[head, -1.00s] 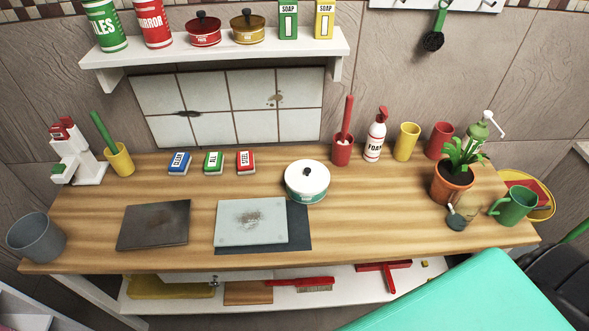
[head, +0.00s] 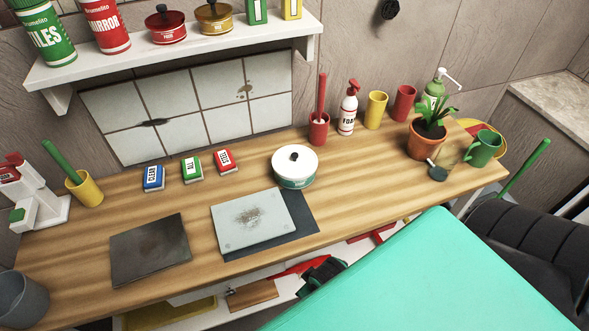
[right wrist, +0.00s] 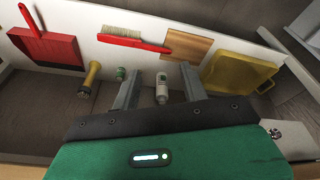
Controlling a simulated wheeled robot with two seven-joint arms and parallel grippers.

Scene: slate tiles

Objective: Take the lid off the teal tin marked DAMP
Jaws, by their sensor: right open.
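The teal tin (head: 296,182) stands upright on the wooden worktop, behind the right edge of the grey glass plate. Its white lid (head: 308,161) with a black knob is on it. The label is too small to read. My right gripper (right wrist: 160,88) is open in the right wrist view, with a small white bottle (right wrist: 162,90) visible between its fingers, not gripped. A dark part, apparently of my right arm, shows below the worktop's front edge in the head view, well below the tin. My left gripper is not in view.
A glass plate (head: 252,219) lies on a dark mat in front of the tin. Red, green and blue boxes (head: 192,168) are to its left. A red cup (head: 318,130) and foam bottle (head: 348,110) stand behind. A red brush (right wrist: 130,38) lies on the lower shelf.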

